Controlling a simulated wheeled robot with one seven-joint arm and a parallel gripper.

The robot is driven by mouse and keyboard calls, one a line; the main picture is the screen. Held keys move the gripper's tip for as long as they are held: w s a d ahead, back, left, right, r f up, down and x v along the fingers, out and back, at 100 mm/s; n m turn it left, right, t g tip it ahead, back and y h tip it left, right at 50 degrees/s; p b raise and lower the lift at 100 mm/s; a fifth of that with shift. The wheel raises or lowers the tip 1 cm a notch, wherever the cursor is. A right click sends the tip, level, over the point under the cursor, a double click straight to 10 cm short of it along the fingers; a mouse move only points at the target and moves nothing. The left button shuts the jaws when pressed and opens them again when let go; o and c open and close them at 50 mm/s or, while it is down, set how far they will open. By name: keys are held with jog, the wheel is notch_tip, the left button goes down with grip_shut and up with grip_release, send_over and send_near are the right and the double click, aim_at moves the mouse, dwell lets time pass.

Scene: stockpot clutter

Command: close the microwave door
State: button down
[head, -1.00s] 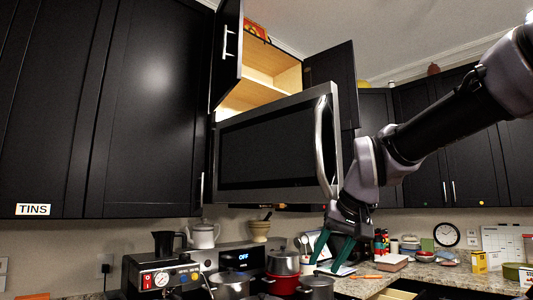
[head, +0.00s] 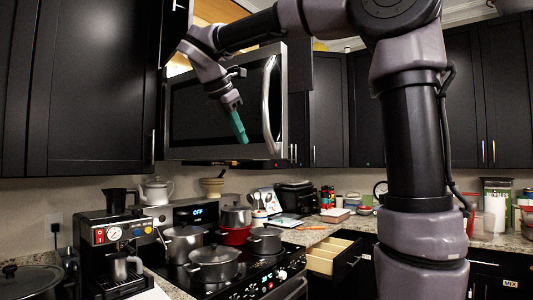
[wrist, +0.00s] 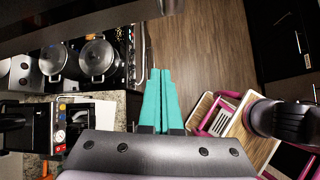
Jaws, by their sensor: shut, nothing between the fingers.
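The microwave (head: 215,115) is mounted under the upper cabinets, above the stove. Its dark-windowed door has a steel frame and a curved vertical handle (head: 267,100) at the right side. From this angle I cannot tell how far the door stands from the body. My gripper (head: 241,136) hangs in front of the door, left of the handle, with its teal fingers pointing down. The fingers are together and empty, also in the wrist view (wrist: 162,95). I cannot tell whether they touch the door.
Several pots (head: 214,263) stand on the stove below. A coffee machine (head: 120,250) is at its left. A drawer (head: 330,258) is pulled open right of the stove. The cabinet above the microwave is open. The wrist view shows bare wooden floor (wrist: 200,50).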

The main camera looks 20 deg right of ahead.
aim_at(255, 152)
jog(key=w+d+f+n, duration=0.1)
jog(key=w, duration=0.1)
jog(key=w+d+f+n, duration=0.1)
jog(key=w+d+f, duration=0.1)
jog(key=w, duration=0.1)
jog(key=w+d+f+n+h, duration=0.1)
jog(key=w, duration=0.1)
jog(key=shift+w+d+f+t, duration=0.15)
jog(key=shift+d+f+t, duration=0.15)
jog(key=shift+d, duration=0.1)
jog(key=shift+w+d, duration=0.5)
jog(key=shift+d, duration=0.1)
jog(key=shift+r, duration=0.1)
